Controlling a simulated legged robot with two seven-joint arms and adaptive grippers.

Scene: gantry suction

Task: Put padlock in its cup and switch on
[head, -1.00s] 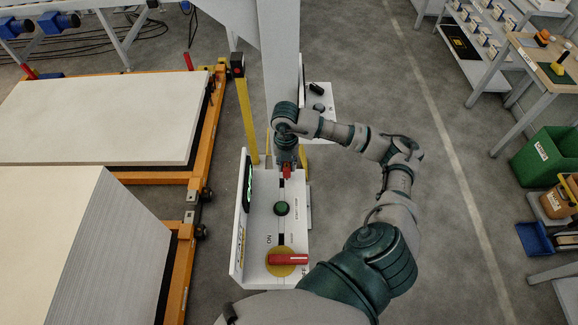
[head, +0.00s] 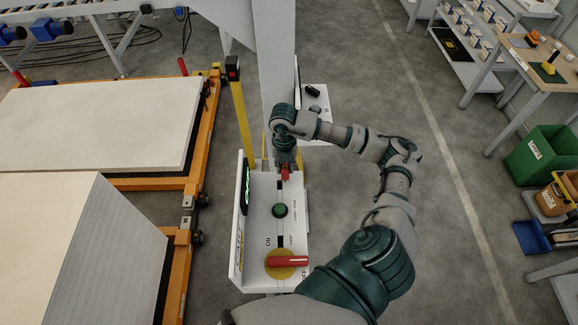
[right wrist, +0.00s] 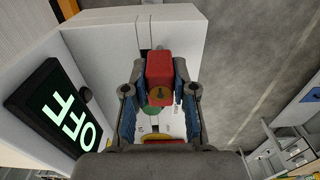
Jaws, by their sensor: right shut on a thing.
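The red padlock (right wrist: 160,76) is between the fingers of my right gripper (right wrist: 160,98), which is shut on it. In the head view the padlock (head: 285,173) shows as a small red block under my right gripper (head: 285,166), at the far end of the white control panel (head: 262,190). The rotary switch is a yellow disc (head: 279,272) with a red handle (head: 290,261) lying crosswise at the panel's near end. A display (right wrist: 55,108) reads OFF in green. I cannot make out the padlock's cup. My left gripper is not in view.
A green button (head: 280,210) sits mid-panel. The panel has a raised left wall (head: 237,232). A yellow post (head: 243,120) and a grey column (head: 277,60) stand behind it. Orange-framed pallets (head: 190,190) are at left. Open floor (head: 470,260) lies at right.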

